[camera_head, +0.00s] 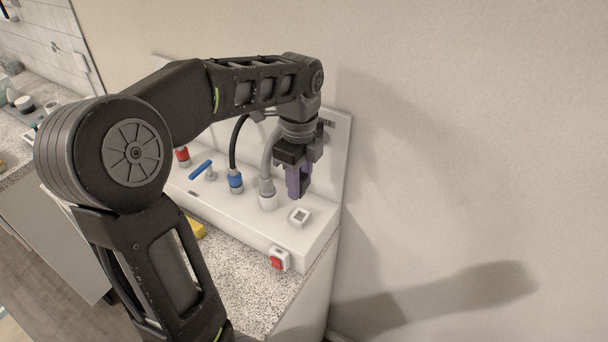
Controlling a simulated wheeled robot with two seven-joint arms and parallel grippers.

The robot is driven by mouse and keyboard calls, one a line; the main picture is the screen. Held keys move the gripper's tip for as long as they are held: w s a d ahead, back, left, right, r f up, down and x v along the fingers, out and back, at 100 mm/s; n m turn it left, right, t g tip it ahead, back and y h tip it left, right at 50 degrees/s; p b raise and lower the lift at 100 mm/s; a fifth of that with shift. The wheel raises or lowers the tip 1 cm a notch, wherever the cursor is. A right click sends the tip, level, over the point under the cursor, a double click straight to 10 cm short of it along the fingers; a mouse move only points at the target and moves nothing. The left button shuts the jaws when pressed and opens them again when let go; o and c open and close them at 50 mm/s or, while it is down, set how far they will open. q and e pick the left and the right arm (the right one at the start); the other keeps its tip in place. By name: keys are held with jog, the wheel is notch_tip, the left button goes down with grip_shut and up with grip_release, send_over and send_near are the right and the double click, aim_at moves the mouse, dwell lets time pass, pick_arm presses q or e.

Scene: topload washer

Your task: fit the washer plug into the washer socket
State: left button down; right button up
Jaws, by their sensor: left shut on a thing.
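My left gripper (298,190) comes down from above at the right end of the white panel. Its purplish fingers are shut on the washer plug, which is mostly hidden between them. The washer socket (299,216), a small white square fitting with a raised rim, is on the panel's top just below the fingertips. The fingertips appear to be above it, but I cannot tell the exact gap. My right gripper is not in view.
On the white panel (318,238) stand a grey hose fitting (267,195), a blue hose fitting (235,182), a blue-handled tap (203,170) and a red fitting (182,155). A red switch (277,262) is on the front. A bare wall is close on the right.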

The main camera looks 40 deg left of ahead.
pick_arm(q)
jog(key=shift+f+b, duration=2.05)
jog(key=shift+f, duration=0.9)
jog(key=shift+p, duration=0.3)
jog(key=shift+f+b, duration=0.9)
jog(key=shift+f, duration=0.25)
jog(key=c, duration=0.9)
grip_release()
